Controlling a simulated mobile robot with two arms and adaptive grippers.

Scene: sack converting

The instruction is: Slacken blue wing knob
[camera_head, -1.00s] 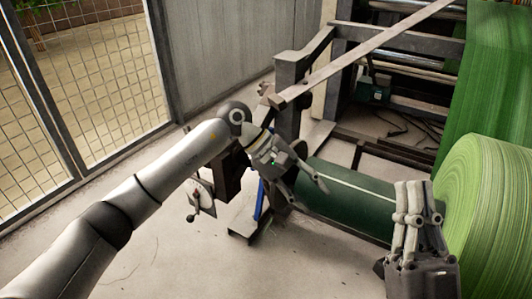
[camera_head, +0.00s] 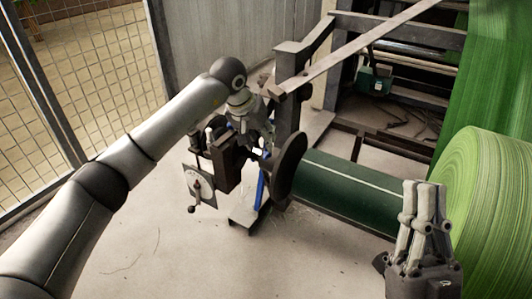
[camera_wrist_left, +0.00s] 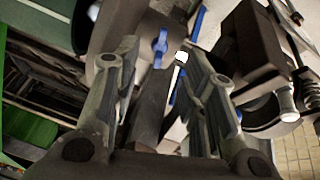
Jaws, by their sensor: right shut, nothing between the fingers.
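The blue wing knob (camera_wrist_left: 160,46) shows in the left wrist view, on a dark grey metal part. Its wings stand roughly upright in that picture. My left gripper (camera_wrist_left: 165,62) is open, with one finger on each side of the knob in the picture; I see no contact. In the head view my left gripper (camera_head: 257,128) is at the post beside the dark disc, its fingertips largely hidden. The knob cannot be made out there. My right gripper (camera_head: 427,188) is shut and empty, pointing up in front of the green roll.
A dark green roller (camera_head: 345,187) extends right from the dark disc (camera_head: 290,167). A blue bar (camera_head: 260,192) stands below. The large green roll (camera_head: 495,205) fills the right. Floor at front left is clear.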

